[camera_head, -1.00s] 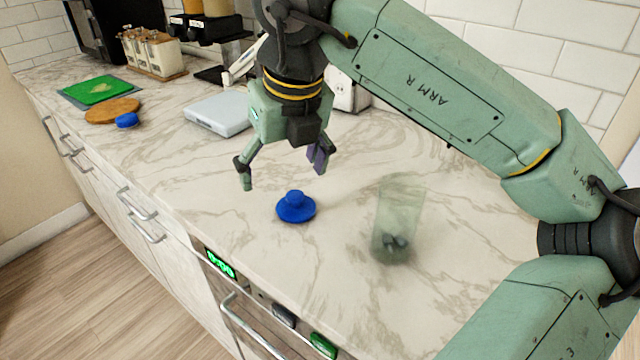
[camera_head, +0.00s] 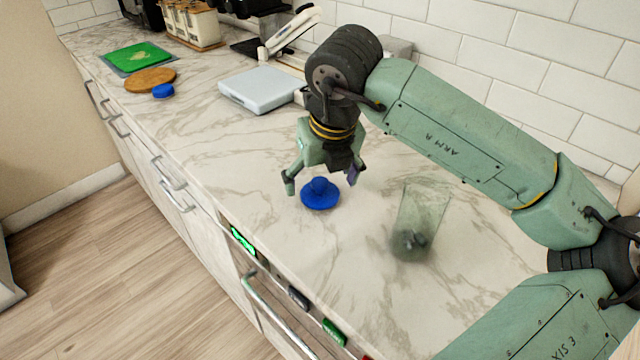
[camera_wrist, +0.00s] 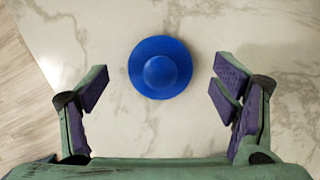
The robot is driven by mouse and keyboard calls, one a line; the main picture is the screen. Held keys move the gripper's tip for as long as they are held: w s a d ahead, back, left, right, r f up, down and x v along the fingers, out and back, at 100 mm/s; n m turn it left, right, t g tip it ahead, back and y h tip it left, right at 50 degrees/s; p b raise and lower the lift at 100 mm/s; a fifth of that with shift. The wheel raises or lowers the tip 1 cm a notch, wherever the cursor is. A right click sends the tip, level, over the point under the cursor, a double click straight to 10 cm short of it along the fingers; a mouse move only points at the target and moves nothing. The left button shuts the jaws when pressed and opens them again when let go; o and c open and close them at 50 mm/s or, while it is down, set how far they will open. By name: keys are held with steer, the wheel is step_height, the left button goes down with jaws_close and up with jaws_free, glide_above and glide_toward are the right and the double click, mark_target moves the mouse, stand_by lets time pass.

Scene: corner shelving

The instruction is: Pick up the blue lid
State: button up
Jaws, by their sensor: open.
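The blue lid (camera_head: 320,196) is round with a knob on top and lies flat on the marble counter. In the wrist view the lid (camera_wrist: 160,68) is at the upper middle, between and a little beyond my two fingertips. My gripper (camera_head: 322,182) points down over the lid, open and empty, with a finger on either side. In the wrist view the purple pads of my gripper (camera_wrist: 160,85) stand wide apart with clear gaps to the lid.
A clear glass (camera_head: 420,222) with dark items in it stands to the right of the lid. A small blue object (camera_head: 163,91) lies by a round wooden board (camera_head: 150,79) at the far left. A pale flat scale (camera_head: 262,90) sits behind. The counter's front edge is near.

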steer(key=shift+x, duration=0.9)
steer(key=shift+c, duration=0.2)
steer(key=c, duration=1.1)
steer(key=shift+o, duration=0.2)
steer(key=shift+r, duration=0.2)
